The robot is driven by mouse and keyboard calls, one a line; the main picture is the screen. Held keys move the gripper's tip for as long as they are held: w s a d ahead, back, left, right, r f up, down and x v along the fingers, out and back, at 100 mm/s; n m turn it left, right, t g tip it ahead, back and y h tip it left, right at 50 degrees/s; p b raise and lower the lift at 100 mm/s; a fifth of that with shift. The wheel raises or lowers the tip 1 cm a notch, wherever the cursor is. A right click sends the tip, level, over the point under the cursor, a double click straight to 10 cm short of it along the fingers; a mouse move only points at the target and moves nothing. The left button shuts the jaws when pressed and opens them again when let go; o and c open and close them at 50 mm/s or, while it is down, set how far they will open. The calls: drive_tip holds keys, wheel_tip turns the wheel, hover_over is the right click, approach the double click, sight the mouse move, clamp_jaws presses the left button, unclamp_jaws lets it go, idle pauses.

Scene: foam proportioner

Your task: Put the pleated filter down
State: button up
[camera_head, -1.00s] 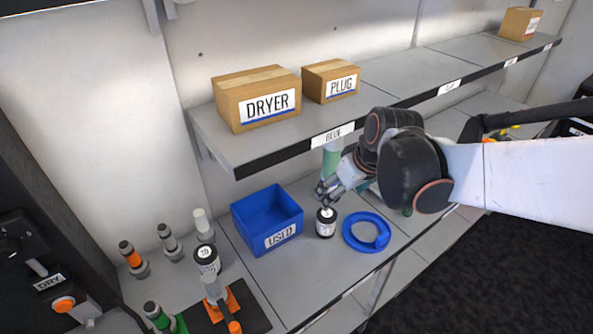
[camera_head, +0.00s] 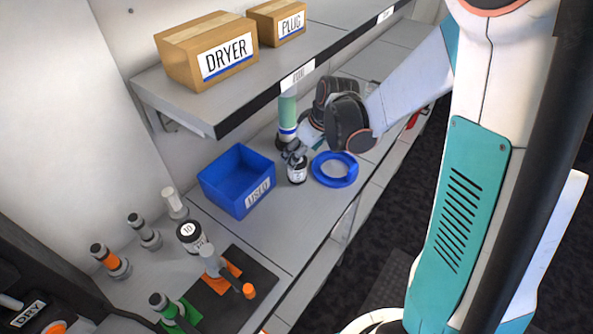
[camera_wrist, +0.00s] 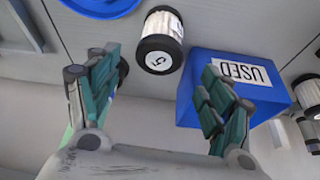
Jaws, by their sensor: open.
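The pleated filter (camera_head: 297,172), white with black end caps, stands upright on the lower shelf between the blue USED bin (camera_head: 222,198) and a blue ring (camera_head: 322,178). It also shows in the wrist view (camera_wrist: 160,40), where its black cap is marked 5. My gripper (camera_head: 295,153) is close above and behind it in the head view. In the wrist view my gripper (camera_wrist: 160,80) has its fingers spread wide with nothing between them, and the filter lies beyond the fingertips, apart from them.
A green cylinder (camera_head: 287,112) stands behind my gripper. A second filter marked 10 (camera_head: 190,234) and several fittings stand at the left. Above hangs a shelf (camera_head: 215,105) with DRYER (camera_head: 205,52) and PLUG (camera_head: 278,22) boxes. Bare shelf lies in front of the bin.

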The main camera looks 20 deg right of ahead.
sight(297, 169)
drive_tip(key=b+x, duration=0.2)
drive_tip(key=x, duration=0.3)
drive_tip(key=shift+w+f, duration=0.15)
drive_tip(key=shift+f, duration=0.2)
drive_tip(key=c, duration=1.3)
drive_tip(key=shift+r, duration=0.2)
